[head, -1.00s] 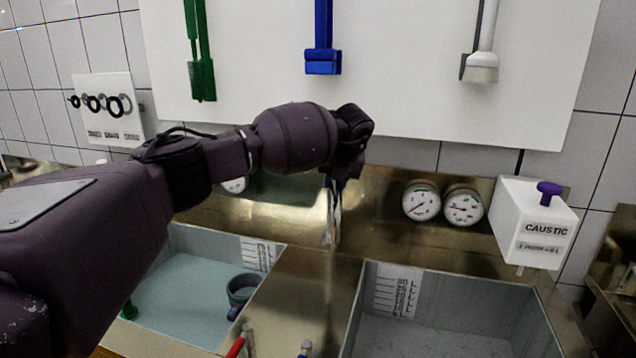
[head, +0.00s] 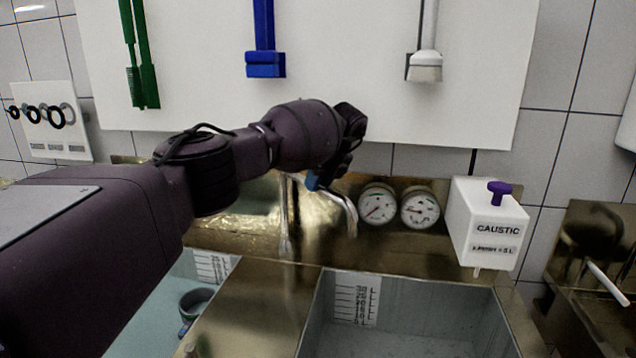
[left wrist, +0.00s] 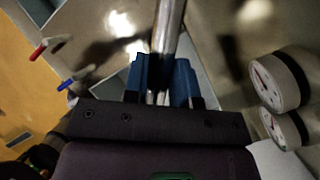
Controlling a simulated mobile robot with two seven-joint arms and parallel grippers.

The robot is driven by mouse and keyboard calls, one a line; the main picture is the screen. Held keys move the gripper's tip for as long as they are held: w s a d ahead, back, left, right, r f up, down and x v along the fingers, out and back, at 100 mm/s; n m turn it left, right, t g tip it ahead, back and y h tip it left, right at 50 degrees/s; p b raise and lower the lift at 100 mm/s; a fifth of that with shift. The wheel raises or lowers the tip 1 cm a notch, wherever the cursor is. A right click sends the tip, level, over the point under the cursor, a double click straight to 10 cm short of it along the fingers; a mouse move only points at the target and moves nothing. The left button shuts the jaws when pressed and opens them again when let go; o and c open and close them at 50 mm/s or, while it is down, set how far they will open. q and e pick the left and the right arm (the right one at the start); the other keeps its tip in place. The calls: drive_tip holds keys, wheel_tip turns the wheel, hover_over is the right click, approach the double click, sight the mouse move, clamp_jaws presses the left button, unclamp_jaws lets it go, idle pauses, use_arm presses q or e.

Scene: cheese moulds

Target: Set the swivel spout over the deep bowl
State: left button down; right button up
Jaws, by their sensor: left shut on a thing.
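The swivel spout (head: 345,208) is a bent chrome tube on an upright pipe between the two basins. Its outlet end points down and to the right, at the back left of the right basin (head: 420,287), which has a litre scale inside and looks like the deep bowl. My left gripper (head: 320,182) is shut on the spout. In the left wrist view the spout (left wrist: 170,35) runs between the blue fingers (left wrist: 165,88). How far the outlet is over the basin is hard to tell. My right gripper is not in view.
The left basin (head: 175,275) holds water and a grey ring-like item (head: 193,303). Two gauges (head: 378,204) and a white caustic box (head: 487,225) are right of the spout. Red (left wrist: 38,50) and blue (left wrist: 66,85) handles show in the left wrist view. Brushes hang above.

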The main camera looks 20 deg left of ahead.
use_arm(q)
drive_tip(key=shift+w+r, duration=0.1)
drive_tip(key=shift+r, duration=0.1)
drive_tip(key=c, duration=0.9)
unclamp_jaws()
drive_tip(key=shift+f, duration=0.15)
drive_tip(key=v, duration=1.1)
drive_tip(key=shift+b, duration=0.4)
